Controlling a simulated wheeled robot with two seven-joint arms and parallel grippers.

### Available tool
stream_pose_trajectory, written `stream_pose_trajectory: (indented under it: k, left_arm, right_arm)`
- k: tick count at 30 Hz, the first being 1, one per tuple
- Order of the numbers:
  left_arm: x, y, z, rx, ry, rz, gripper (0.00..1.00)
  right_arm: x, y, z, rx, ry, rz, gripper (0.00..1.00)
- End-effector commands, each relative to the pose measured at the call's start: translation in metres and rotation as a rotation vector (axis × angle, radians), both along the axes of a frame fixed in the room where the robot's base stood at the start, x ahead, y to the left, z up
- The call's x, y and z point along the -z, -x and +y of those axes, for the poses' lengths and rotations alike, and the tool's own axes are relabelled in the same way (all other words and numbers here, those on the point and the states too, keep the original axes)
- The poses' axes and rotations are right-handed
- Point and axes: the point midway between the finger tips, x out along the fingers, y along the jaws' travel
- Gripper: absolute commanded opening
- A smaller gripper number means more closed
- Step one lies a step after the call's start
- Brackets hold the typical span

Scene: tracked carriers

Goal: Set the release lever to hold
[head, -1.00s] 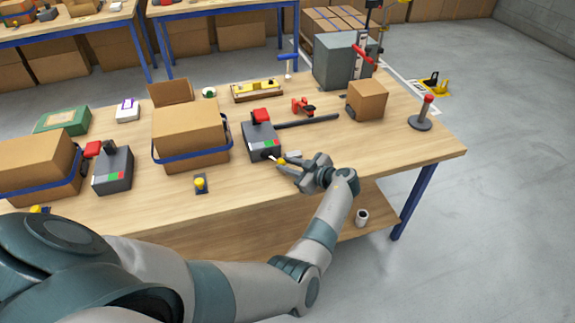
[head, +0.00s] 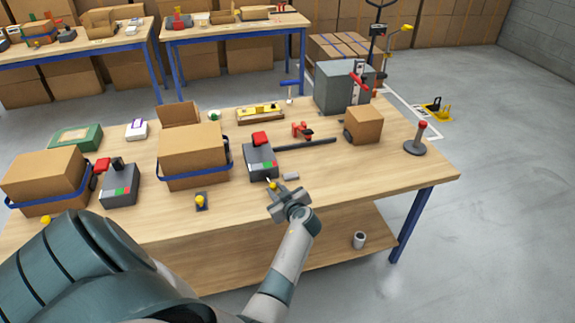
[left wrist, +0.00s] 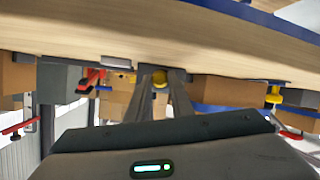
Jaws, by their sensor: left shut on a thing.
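The release lever's yellow knob (head: 272,186) is at the front of a dark grey box (head: 259,165) with a red top piece and a red and green marked face. My left gripper (head: 272,189) is shut on this knob, its arm reaching over the table's front edge. In the left wrist view the yellow knob (left wrist: 160,79) sits between the two dark fingers (left wrist: 160,84). The fingers hide part of the knob and lever, and the marking it points at is too small to read. My right gripper is not in view.
A second grey box (head: 119,186) stands left, beyond a brown carton (head: 193,155) with a blue strap. A small yellow-knobbed piece (head: 201,201) lies near the front edge. A red clamp (head: 301,131) and a small carton (head: 363,126) stand right. The front-right tabletop (head: 365,180) is clear.

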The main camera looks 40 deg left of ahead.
Motion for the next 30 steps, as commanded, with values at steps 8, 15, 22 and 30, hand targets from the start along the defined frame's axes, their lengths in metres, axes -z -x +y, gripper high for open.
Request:
stream_pose_trajectory:
  k: [8,15,22,30]
  left_arm:
    - [-0.002,0.016,0.008,0.170,-0.001,0.000,0.00]
    - [-0.001,0.020,0.011,0.239,0.000,-0.001,0.00]
    - [0.000,0.020,0.011,0.248,0.001,-0.001,0.00]
    - [0.000,0.020,0.011,0.247,0.001,-0.001,0.39]
  right_arm:
    - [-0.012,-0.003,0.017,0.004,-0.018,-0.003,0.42]
    - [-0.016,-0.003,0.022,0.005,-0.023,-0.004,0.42]
    - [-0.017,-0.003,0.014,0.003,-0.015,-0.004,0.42]
    - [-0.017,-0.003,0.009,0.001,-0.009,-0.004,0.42]
